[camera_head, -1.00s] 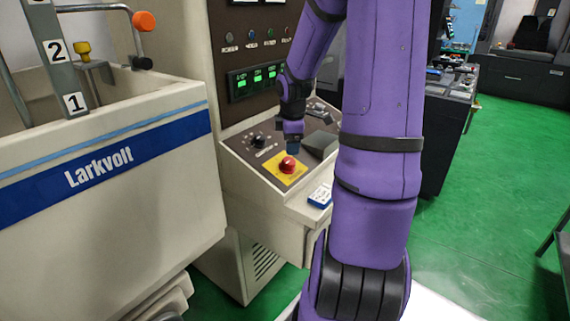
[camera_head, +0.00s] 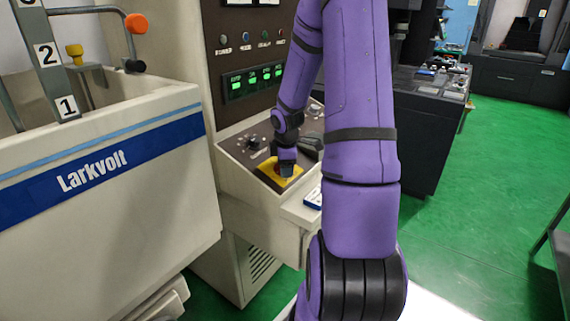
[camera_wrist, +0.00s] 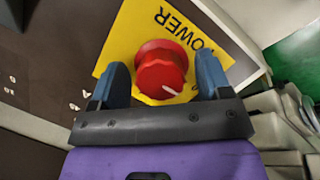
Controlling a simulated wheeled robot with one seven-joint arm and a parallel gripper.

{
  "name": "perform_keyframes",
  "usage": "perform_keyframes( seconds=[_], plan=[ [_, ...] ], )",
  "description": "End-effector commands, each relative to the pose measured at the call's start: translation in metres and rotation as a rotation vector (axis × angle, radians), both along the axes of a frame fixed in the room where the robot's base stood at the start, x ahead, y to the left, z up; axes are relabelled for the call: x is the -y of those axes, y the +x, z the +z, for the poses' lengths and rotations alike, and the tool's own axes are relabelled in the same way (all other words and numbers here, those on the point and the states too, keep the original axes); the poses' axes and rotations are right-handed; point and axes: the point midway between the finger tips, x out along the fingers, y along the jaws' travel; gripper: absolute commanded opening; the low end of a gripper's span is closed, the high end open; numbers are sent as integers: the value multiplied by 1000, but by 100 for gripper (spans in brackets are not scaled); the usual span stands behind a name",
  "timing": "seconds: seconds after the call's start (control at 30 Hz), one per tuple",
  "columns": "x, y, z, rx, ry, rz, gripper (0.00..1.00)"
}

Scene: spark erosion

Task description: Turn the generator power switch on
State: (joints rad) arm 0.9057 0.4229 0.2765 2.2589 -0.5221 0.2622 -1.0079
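The generator power switch is a red round knob (camera_wrist: 161,70) with a white pointer line, on a yellow plate (camera_wrist: 122,45) marked "POWER", seen in the wrist view. My gripper (camera_wrist: 165,82) is open, with one blue finger on each side of the knob. A gap shows between the knob and each finger. In the head view my gripper (camera_head: 286,168) is over the yellow plate (camera_head: 268,170) on the sloped console, and it hides the red knob there.
The sloped control panel (camera_head: 232,146) carries a black knob (camera_head: 254,142) left of the plate. Lit green displays (camera_head: 255,81) are above it. The white Larkvolt tank (camera_head: 110,230) stands at the left. Green floor (camera_head: 480,190) is open at the right.

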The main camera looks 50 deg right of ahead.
Motion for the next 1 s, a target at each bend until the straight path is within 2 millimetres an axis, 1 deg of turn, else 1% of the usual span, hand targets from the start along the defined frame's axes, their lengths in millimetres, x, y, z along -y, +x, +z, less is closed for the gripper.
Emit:
perform_keyframes(
  seconds=[0.03, 0.2, 0.47, 0.67, 0.87, 1.0],
  plan=[
    [0, 0, 0, 0, 0, 0, 60],
    [0, 0, 0, 0, 0, 0, 23],
    [0, 0, 0, -1, 4, -9, 23],
    [0, 0, -1, -2, 25, -65, 23],
    [0, 0, -1, -7, 70, -190, 23],
    [0, -1, -1, -11, 114, -309, 23]
  ],
)
